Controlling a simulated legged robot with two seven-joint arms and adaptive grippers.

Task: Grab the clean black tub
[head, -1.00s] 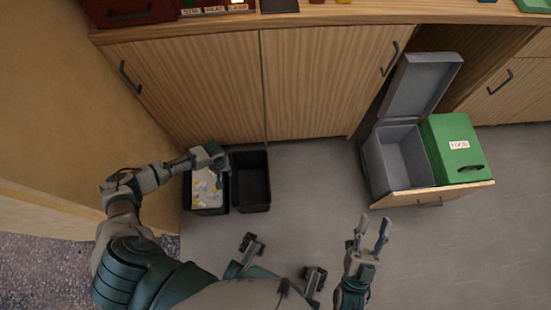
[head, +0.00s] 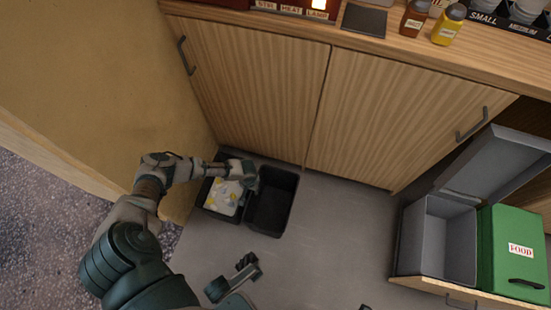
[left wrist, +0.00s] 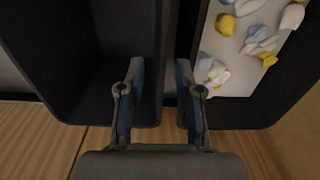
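The clean black tub (head: 272,206) stands empty on the floor in front of the cupboard, right beside a second black tub (head: 222,214) that holds white and yellow scraps. In the left wrist view the empty tub (left wrist: 120,35) fills the left half and the littered tub (left wrist: 268,112) the right. My left gripper (head: 242,170) is above the neighbouring rims of the two tubs. In the left wrist view its fingers (left wrist: 158,80) are apart, one on each side of the empty tub's right wall. Whether they touch it I cannot tell.
The wooden cupboard (head: 255,90) stands close behind the tubs, and a tan wall (head: 100,70) is to the left. At right, a pulled-out drawer holds a grey bin (head: 437,240) with raised lid and a green FOOD bin (head: 515,245). Floor between is clear.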

